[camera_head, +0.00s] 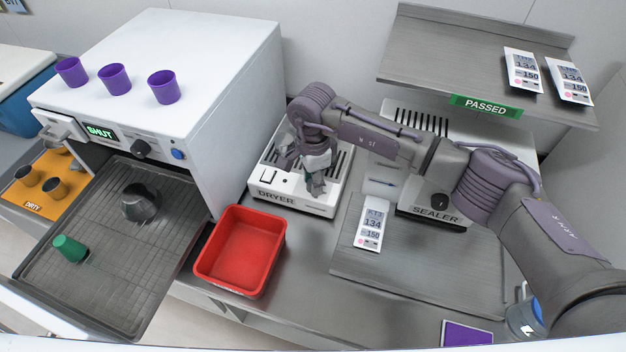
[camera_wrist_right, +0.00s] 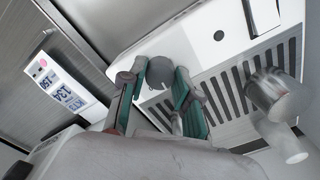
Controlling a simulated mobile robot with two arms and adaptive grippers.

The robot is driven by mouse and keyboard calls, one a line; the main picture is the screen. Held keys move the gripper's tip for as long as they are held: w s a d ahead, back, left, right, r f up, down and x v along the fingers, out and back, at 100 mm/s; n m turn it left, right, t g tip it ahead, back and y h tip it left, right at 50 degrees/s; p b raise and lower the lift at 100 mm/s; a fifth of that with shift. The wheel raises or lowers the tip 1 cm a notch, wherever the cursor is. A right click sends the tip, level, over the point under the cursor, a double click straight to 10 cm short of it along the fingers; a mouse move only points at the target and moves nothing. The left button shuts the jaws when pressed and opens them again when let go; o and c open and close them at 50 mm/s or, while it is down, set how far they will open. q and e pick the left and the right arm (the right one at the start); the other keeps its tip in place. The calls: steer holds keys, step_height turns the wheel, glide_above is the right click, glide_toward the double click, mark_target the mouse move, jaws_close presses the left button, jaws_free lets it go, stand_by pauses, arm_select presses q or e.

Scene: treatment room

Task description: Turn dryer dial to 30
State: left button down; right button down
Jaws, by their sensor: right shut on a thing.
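The white dryer (camera_head: 330,208) stands on the steel counter at the middle, with its "DRYER" label on the front and dark slots on top. My right gripper (camera_head: 316,188) reaches down over its front right part and hides the dial in the head view. In the right wrist view the round grey dial (camera_wrist_right: 160,70) sits between the two teal-padded fingertips of my right gripper (camera_wrist_right: 158,82), which is shut on it. The dial's number marks cannot be read. My left gripper is not in view.
A red bin (camera_head: 240,250) stands left of the dryer, and a sealer (camera_head: 440,215) stands right. A labelled pouch (camera_head: 370,225) lies on the steel board. A white machine (camera_head: 190,60) with several purple cups on top has its tray (camera_head: 100,270) pulled out at left.

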steer(key=m+b, duration=0.6)
steer(key=shift+f+m, duration=0.2)
steer(key=shift+m, duration=0.1)
steer(key=m+b, duration=0.3)
steer(key=shift+m, duration=0.4)
steer(key=m+b, duration=0.3)
steer(key=shift+r+m, duration=0.1)
steer(key=shift+m, duration=0.2)
steer(key=m+b, duration=0.2)
steer(key=m, duration=0.1)
steer(key=shift+m, duration=0.3)
steer(key=m+b, duration=0.3)
steer(key=m, duration=0.1)
steer(key=m+b, duration=0.2)
steer(key=m, duration=0.2)
steer(key=shift+w+r+m, duration=0.1)
steer(key=shift+m, duration=0.3)
steer(key=shift+r+m+b, duration=0.1)
steer(key=shift+m+b, duration=0.5)
steer(key=shift+m, duration=0.7)
